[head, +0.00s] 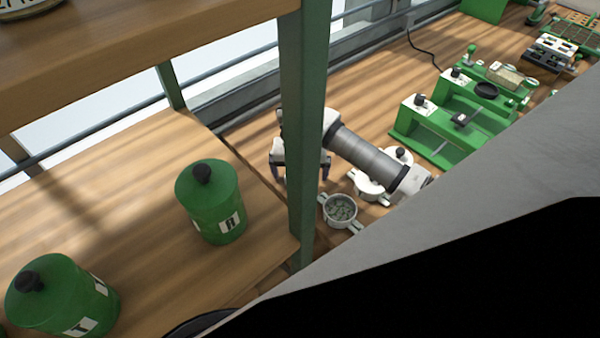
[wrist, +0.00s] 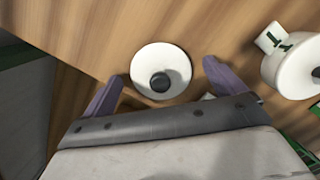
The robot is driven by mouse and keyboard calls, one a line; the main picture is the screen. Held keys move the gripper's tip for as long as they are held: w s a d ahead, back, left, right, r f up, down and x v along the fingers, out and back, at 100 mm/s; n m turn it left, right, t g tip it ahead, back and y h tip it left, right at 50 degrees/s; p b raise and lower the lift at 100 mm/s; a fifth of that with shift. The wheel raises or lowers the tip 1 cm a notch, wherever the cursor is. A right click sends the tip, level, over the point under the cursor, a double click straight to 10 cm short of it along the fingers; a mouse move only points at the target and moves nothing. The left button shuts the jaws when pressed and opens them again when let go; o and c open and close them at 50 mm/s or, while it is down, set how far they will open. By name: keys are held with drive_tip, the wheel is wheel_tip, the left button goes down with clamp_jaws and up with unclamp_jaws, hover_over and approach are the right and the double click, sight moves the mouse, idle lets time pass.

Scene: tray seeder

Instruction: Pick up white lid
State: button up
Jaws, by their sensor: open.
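The white lid (wrist: 174,60) is a round disc with a black knob in the middle. In the wrist view it lies on the wooden table, between and just beyond my two purple-grey fingers. My gripper (head: 301,174) is open and empty, with one finger on each side of the lid in that view. I cannot tell from the wrist view how high the fingers are above it. In the head view the green post partly covers my gripper, and I cannot make out the lid there.
A green post (head: 309,100) rises in front. Green canisters (head: 213,205) stand on the left shelf. Green seeder parts (head: 440,140) lie further right.

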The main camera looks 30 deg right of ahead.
drive_tip(key=shift+c, duration=0.4)
drive_tip(key=c, duration=0.9)
drive_tip(key=shift+r, duration=0.1)
drive_tip(key=shift+c, duration=0.2)
